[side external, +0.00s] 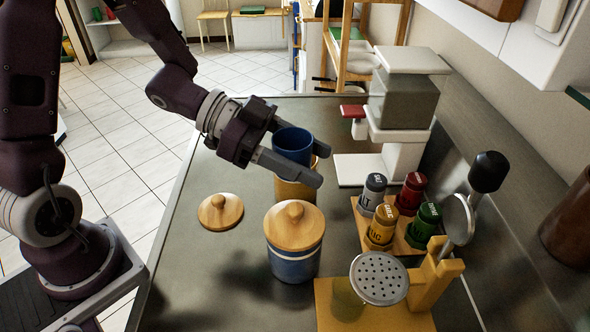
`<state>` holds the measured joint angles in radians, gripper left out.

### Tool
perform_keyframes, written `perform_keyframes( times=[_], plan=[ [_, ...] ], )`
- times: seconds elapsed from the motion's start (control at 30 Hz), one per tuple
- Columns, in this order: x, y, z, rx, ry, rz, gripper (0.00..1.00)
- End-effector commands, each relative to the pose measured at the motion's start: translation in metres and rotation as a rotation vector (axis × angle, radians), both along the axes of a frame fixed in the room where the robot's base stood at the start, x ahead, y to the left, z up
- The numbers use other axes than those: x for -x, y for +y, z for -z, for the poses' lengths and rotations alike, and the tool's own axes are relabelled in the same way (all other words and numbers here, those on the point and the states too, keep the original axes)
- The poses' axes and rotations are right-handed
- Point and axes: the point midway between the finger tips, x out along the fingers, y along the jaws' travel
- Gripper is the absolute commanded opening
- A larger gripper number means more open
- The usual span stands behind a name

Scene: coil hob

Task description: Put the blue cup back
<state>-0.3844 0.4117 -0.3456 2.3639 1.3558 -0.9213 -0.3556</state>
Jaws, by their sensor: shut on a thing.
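The blue cup (292,141) is upright between the fingers of my gripper (318,166) in the side external view. My gripper is shut on it, with one finger crossing in front of its lower part.
A blue jar (294,262) with a wooden lid stands in front; a loose wooden lid (220,211) lies to its left. The spice rack (392,232) is right, a white-and-grey machine (398,110) behind, and a yellow utensil stand (440,268) front right. The front-left counter is clear.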

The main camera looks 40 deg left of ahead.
Motion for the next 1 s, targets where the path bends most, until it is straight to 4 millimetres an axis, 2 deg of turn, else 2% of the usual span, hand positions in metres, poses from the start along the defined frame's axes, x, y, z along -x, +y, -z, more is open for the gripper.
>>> perform_keyframes(
  times=[0.07, 0.17, 0.27, 0.4, 0.5, 0.6, 0.7, 0.77, 1.0],
  plan=[
    [-0.003, 0.005, 0.000, 0.000, 0.002, -0.025, 0.10],
    [-0.016, 0.023, 0.000, 0.002, 0.006, -0.122, 0.10],
    [-0.034, 0.056, -0.001, 0.004, 0.010, -0.280, 0.10],
    [-0.056, 0.113, -0.002, 0.006, 0.008, -0.523, 0.10],
    [-0.064, 0.150, -0.003, 0.002, 0.004, -0.669, 0.10],
    [-0.066, 0.172, -0.004, 0.001, 0.002, -0.752, 0.10],
    [-0.068, 0.181, -0.002, -0.003, 0.001, -0.775, 0.10],
    [-0.073, 0.187, 0.007, -0.005, 0.005, -0.760, 0.10],
    [-0.087, 0.222, 0.068, -0.003, 0.007, -0.637, 0.10]
  ],
)
